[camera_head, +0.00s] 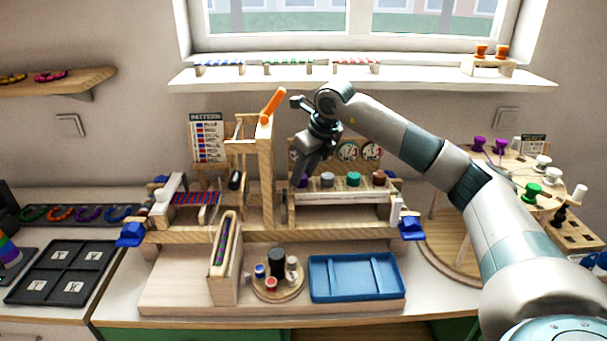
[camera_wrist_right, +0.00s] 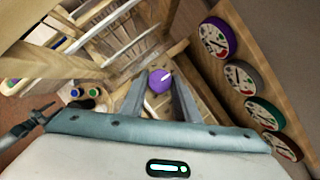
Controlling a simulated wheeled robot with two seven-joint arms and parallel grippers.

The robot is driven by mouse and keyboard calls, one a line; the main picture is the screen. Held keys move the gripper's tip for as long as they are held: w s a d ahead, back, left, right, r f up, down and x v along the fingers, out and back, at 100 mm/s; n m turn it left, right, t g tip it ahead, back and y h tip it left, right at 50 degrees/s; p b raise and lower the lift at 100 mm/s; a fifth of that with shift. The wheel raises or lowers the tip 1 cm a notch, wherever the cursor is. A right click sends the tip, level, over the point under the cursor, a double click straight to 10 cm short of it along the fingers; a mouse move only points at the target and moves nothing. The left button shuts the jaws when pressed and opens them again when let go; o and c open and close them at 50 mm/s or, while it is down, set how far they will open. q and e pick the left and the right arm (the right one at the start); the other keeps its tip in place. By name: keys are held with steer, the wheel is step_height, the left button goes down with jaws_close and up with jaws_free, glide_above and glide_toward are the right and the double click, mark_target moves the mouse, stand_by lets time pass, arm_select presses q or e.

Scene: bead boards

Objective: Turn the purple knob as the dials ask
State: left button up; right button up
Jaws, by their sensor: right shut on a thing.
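The purple knob (camera_wrist_right: 160,80) has a pale pointer mark and sits between the fingertips of my right gripper (camera_wrist_right: 158,90) in the right wrist view. The gripper is shut on it. My left gripper is not in view.
A wooden post with an orange lever (camera_head: 272,106) stands just left of my right gripper. A blue tray (camera_head: 355,277) and a round holder with small pots (camera_head: 277,285) lie in front. A pattern board (camera_head: 207,138) stands at the back left.

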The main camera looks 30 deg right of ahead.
steer(key=o, duration=1)
steer(key=shift+o, duration=0.2)
steer(key=shift+s+r, duration=0.1)
steer(key=shift+r, duration=0.25)
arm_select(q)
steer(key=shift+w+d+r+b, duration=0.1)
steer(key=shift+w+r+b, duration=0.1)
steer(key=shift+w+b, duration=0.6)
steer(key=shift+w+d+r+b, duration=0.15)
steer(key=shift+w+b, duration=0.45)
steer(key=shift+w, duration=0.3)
arm_select(e)
steer(key=v, duration=1.6)
steer(key=shift+s+r, duration=0.3)
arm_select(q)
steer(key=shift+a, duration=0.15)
arm_select(e)
steer(key=shift+d+f, duration=0.1)
